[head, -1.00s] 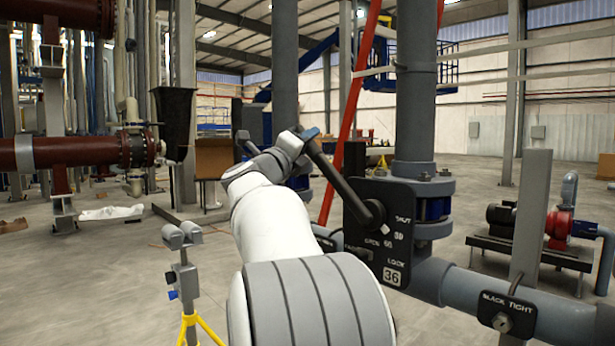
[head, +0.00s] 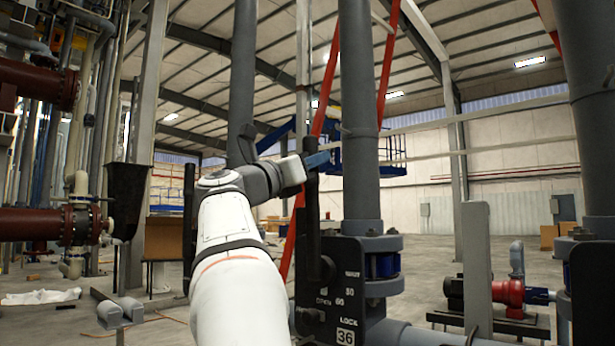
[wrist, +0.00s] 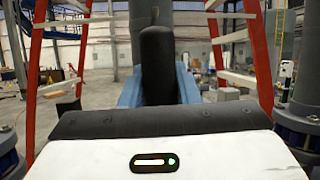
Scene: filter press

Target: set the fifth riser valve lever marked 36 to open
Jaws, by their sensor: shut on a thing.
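The black valve lever (head: 312,222) stands nearly upright from its hub on the dark plate marked 36 (head: 345,312). The plate is beside the base of a grey riser (head: 359,120) and carries the words SHUT, 30, 60, OPEN and LOCK. My gripper (head: 317,160) is shut on the upper end of the lever, with blue fingertips showing. In the wrist view the lever's black grip (wrist: 158,65) stands upright between the blue fingers. The lever's pointer is not clear, so I cannot read its exact setting.
Another black upright bar (head: 189,225) stands left of my arm. A red pump (head: 508,290) sits on the floor behind. Red ladder rails (head: 325,80) rise behind the lever.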

